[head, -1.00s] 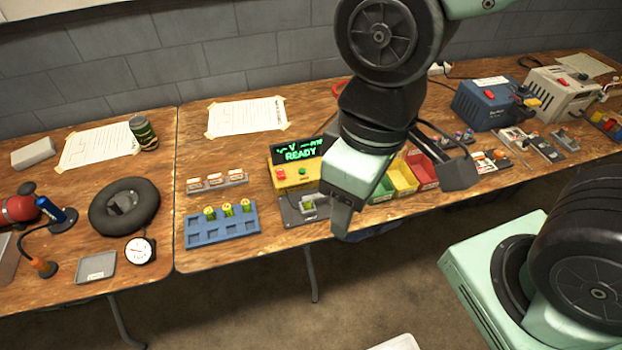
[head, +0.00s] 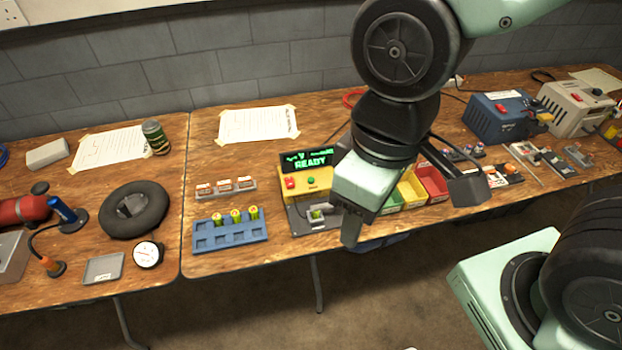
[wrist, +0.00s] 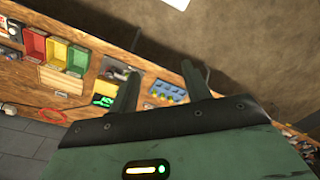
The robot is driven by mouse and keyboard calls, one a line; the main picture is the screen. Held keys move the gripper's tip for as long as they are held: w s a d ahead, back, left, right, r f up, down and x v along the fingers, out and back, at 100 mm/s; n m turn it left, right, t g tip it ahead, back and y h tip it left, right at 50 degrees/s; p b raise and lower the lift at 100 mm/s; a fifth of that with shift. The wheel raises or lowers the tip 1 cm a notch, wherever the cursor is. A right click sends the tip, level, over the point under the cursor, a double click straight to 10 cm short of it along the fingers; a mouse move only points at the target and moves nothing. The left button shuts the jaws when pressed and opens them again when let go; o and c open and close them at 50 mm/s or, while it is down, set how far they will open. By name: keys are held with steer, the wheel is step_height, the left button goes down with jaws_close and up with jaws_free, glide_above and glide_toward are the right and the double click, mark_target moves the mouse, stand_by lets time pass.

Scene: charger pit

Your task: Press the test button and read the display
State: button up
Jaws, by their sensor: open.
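The yellow tester (head: 326,189) stands on the workbench, with a red button (head: 290,183) and a green button (head: 311,181) on its front. Which one is the test button I cannot read. Its dark display (head: 308,161) shows "READY" in green, with smaller green marks above. A battery sits in the grey cradle (head: 300,221) before the tester. My gripper (head: 351,236) is open and empty, apart from the tester, to the right of its buttons in the head view. In the wrist view my open gripper (wrist: 164,70) points toward the bench, and the display (wrist: 103,100) shows beside one finger.
A blue battery tray (head: 228,237) with several green cells lies left of the cradle. A grey strip with small labelled parts (head: 226,187) lies behind it. Green, yellow and red bins (head: 432,185) stand right of the tester, partly behind my arm.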

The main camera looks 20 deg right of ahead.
jaws_close()
stand_by(1.5)
